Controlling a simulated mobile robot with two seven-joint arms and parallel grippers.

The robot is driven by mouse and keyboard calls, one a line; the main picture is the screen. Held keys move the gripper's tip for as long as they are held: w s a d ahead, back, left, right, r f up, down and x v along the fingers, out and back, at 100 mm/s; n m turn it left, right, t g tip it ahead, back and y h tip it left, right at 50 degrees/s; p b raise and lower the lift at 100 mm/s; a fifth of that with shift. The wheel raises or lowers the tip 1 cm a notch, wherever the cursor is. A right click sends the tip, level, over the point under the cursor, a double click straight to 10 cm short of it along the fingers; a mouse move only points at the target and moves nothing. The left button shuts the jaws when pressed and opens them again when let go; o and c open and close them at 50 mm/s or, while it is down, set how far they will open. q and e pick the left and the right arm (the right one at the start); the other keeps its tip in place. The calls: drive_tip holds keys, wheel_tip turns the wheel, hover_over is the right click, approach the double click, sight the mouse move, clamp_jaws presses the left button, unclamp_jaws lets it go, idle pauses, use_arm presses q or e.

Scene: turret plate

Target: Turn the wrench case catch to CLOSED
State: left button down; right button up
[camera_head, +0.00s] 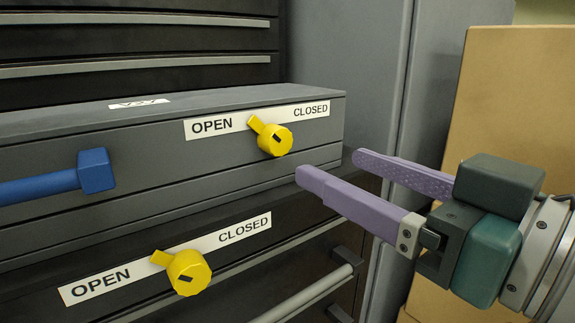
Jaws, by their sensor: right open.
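A grey case (150,150) stands on a dark cabinet. On its front is a yellow catch (276,140) with a round knob and a tab pointing up-left, to about the gap between OPEN and CLOSED on its white label (312,110). A second yellow catch (188,272) on the dark front below has its own OPEN/CLOSED label (95,284); its tab also points near the middle. I cannot read which catch is the wrench case's. My right gripper (328,167) is open and empty, its purple fingers right of and slightly below the upper catch, apart from it. My left gripper is not in view.
A blue handle (97,171) sticks out at the left of the grey case. Dark drawers (140,45) with grey bars rise behind it. A drawer handle (305,294) lies below. A grey cabinet (345,60) and a tan panel (515,90) stand at the right.

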sight(281, 143)
drive_tip(key=b+x, duration=0.1)
drive_tip(key=x, duration=0.8)
drive_tip(key=shift+s, duration=0.1)
clamp_jaws()
